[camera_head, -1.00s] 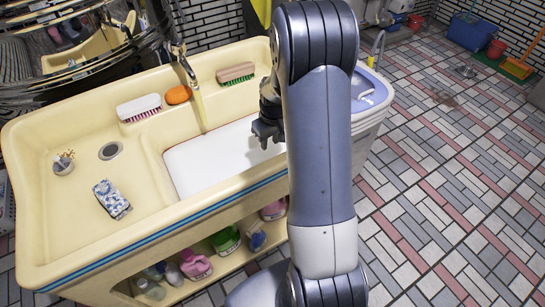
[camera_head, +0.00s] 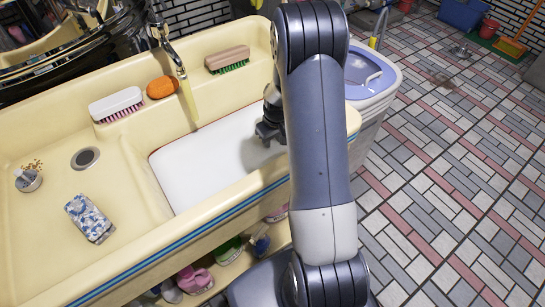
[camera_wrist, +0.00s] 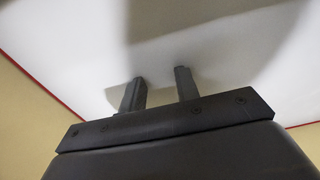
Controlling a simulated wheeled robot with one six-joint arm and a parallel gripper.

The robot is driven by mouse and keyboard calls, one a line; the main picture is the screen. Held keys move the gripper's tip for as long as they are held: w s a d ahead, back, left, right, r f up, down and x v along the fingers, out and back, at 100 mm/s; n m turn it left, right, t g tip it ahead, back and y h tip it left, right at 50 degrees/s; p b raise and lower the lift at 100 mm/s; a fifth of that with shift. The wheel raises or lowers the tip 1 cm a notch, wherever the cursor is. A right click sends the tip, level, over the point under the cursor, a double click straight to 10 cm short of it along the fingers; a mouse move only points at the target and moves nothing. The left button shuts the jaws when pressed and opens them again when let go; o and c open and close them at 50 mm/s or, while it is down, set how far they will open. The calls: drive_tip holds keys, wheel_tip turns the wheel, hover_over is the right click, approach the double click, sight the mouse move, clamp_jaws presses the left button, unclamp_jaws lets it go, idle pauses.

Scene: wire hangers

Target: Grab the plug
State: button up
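A small round grey-white piece with a gold beaded chain (camera_head: 28,180), which looks like the plug, lies on the cream sink at the far left. The dark drain hole (camera_head: 86,158) is to its right and slightly farther back, apart from it. My gripper (camera_head: 268,136) is over the white panel in the basin, far to the right of the plug. In the wrist view its two fingers (camera_wrist: 159,88) are apart with nothing between them. The plug is not in the wrist view.
The white panel (camera_head: 205,160) has a red edge. A white brush (camera_head: 116,104), an orange soap (camera_head: 161,87) and a green-bristled brush (camera_head: 227,60) sit on the back ledge. A blue-white packet (camera_head: 89,218) lies near the front. The faucet (camera_head: 178,66) hangs over the sink.

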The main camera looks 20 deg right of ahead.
sight(273, 149)
wheel_tip(273, 149, down, 5)
drive_tip(key=shift+w+r, duration=0.1)
drive_tip(key=shift+w, duration=0.05)
drive_tip(key=shift+c, duration=0.4)
clamp_jaws()
